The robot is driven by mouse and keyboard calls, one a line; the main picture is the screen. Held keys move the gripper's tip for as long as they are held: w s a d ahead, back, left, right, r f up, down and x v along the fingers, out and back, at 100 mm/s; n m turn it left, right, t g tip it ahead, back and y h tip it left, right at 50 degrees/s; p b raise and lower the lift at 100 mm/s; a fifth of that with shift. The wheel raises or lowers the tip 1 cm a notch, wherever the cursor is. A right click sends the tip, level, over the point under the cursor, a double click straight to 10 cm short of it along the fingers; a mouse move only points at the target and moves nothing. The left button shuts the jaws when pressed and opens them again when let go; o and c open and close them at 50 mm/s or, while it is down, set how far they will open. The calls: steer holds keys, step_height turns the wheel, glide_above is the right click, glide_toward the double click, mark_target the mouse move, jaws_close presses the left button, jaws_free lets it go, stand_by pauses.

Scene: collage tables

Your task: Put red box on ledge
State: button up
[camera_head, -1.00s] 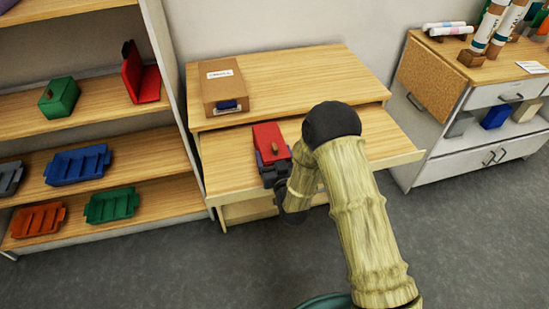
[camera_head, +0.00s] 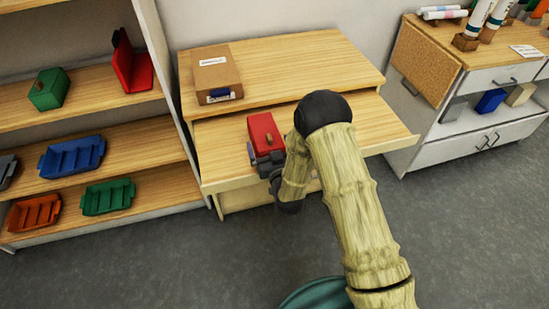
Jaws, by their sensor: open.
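The red box (camera_head: 262,129) is at the left part of the desk's lower wooden top (camera_head: 219,140), with its near end toward me. A raised wooden tier (camera_head: 290,68) runs along the desk's back; I cannot tell which level is the ledge. My gripper (camera_head: 266,157) is open at the near end of the red box, over the desk's front edge. Its fingers are small and partly hidden by my wrist, so I cannot tell whether they touch the box or whether the box rests fully on the wood.
A brown cardboard box (camera_head: 214,70) stands on the left of the raised tier; the tier's right is clear. A shelf unit (camera_head: 135,130) with coloured bins stands left. A white cabinet (camera_head: 460,135) stands right. The lower top is clear right of my arm.

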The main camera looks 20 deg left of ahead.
steer(key=b+v, duration=0.1)
steer(key=v, duration=1)
steer(key=shift+s+d+b, duration=0.25)
steer(key=shift+s+b, duration=0.1)
steer(key=shift+b, duration=0.05)
steer(key=shift+w, duration=0.15)
steer(key=w+d+r+m+g+h, duration=0.1)
steer(key=w+d+r+g+h, duration=0.15)
steer(key=d, duration=0.35)
steer(key=w+d+r+m+g+h, duration=0.1)
steer(key=w+d+g+h, duration=0.15)
steer(key=d, duration=0.45)
steer(key=s+d+r+m+g+h, duration=0.2)
steer(key=s+d+r+g, duration=0.1)
steer(key=s+d, duration=0.4)
steer(key=s+d+r+m+g+h, duration=0.2)
steer(key=s+d+r+g, duration=0.1)
steer(key=s+d, duration=0.4)
steer(key=shift+s+d+r+g, duration=0.2)
steer(key=shift+s+g, duration=0.4)
steer(key=shift+g, duration=0.3)
